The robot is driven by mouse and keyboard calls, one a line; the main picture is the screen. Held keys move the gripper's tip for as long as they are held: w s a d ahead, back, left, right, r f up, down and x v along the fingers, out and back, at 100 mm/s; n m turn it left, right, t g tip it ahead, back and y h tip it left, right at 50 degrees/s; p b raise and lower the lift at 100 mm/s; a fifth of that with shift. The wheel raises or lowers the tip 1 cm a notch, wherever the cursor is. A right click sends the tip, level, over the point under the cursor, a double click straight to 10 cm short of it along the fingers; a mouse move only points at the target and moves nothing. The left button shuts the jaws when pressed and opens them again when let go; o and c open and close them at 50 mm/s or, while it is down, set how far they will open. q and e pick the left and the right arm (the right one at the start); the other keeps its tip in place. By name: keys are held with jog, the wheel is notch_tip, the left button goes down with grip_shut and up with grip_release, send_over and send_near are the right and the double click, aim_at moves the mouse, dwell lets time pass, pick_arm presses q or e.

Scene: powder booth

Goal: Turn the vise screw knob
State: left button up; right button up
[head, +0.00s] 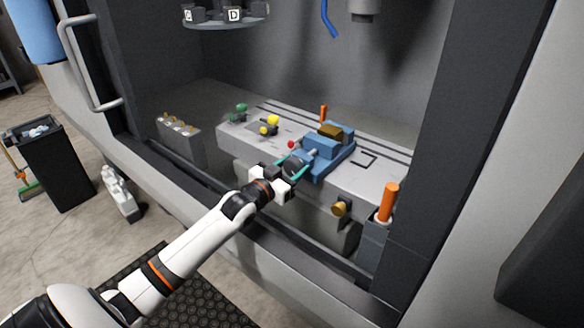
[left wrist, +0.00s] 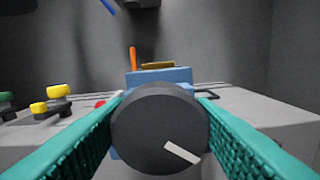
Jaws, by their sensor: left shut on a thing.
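The blue vise (head: 322,160) sits on the grey slotted table, with a brown block (head: 332,131) in its top. Its screw knob (left wrist: 160,128) is a dark grey disc with a white mark pointing to the lower right in the left wrist view. My left gripper (head: 291,163) reaches in from the left in the head view. Its teal fingers are shut on the knob, one on each side. The fingers partly cover the knob in the head view. My right gripper is in neither view.
Green and yellow knobs (head: 271,121) stand on the table left of the vise. A red ball (head: 291,144) is close to the left finger. An orange handle (head: 389,201) stands at the right front. The booth sill (head: 230,205) runs below my forearm.

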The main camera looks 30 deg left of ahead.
pick_arm(q)
jog(key=shift+m, duration=0.3)
jog(key=shift+m+p, duration=0.4)
jog(key=shift+m, duration=0.6)
jog(key=m, duration=0.2)
jog(key=shift+m, duration=0.3)
jog(key=m, duration=0.2)
jog(key=shift+d+m+p, duration=0.1)
jog(key=shift+m+p, duration=0.25)
jog(key=shift+m, duration=0.05)
jog(key=m, duration=0.3)
jog(key=shift+f+m, duration=0.15)
jog(key=shift+m, duration=0.15)
jog(key=m, duration=0.3)
jog(key=shift+f+m, duration=0.1)
jog(key=shift+m, duration=0.3)
jog(key=m, duration=0.3)
jog(key=shift+d+m, duration=0.1)
jog(key=shift+m, duration=0.2)
jog(key=m, duration=0.3)
jog(key=shift+f+b, duration=0.1)
jog(key=shift+b, duration=0.25)
jog(key=shift+m, duration=1.8)
